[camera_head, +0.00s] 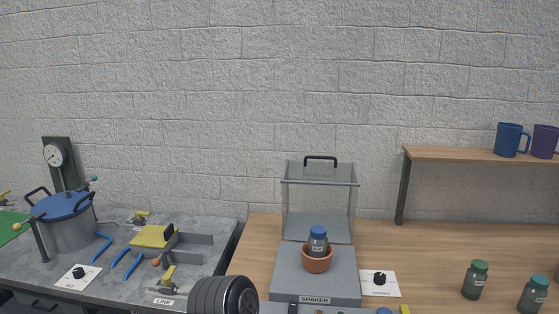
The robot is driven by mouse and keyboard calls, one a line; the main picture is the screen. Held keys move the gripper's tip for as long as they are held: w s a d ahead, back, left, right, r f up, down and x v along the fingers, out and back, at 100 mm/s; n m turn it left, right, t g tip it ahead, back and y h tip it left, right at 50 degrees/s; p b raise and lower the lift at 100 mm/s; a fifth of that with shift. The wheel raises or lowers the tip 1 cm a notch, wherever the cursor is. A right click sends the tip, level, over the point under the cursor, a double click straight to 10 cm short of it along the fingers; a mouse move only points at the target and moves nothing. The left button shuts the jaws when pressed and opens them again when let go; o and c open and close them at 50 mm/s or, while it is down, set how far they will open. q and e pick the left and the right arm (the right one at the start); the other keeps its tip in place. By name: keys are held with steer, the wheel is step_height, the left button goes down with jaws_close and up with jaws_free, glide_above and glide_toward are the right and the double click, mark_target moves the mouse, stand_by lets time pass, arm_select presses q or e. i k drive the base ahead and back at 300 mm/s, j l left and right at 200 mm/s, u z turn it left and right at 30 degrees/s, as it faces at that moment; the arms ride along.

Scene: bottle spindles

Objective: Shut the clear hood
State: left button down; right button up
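The clear hood (319,187) has a grey frame and a black handle (320,158) along its top edge. It stands raised at the back of the grey shaker (287,272), leaving the shaker's front top uncovered. A bottle with a blue cap (318,238) stands upright in a terracotta-coloured cup (317,261) on the shaker's top. Neither of my grippers can be made out in the head view, and nothing is seen touching the hood.
A white card with a black knob (380,281) lies right of the shaker. Green-capped (474,281) and teal-capped (533,295) bottles stand farther right. A dark ribbed cylinder (222,296) shows at the bottom edge. A blue-lidded pot (66,222) stands on the left grey bench.

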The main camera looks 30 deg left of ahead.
mark_target(296, 227)
steer(key=k+j, duration=0.1)
steer(key=j, duration=0.35)
steer(key=k+j, duration=0.1)
steer(key=j, duration=0.35)
steer(key=k+j, duration=0.1)
steer(key=j, duration=0.4)
steer(key=k+j, duration=0.1)
steer(key=j, duration=0.35)
steer(key=z, duration=0.05)
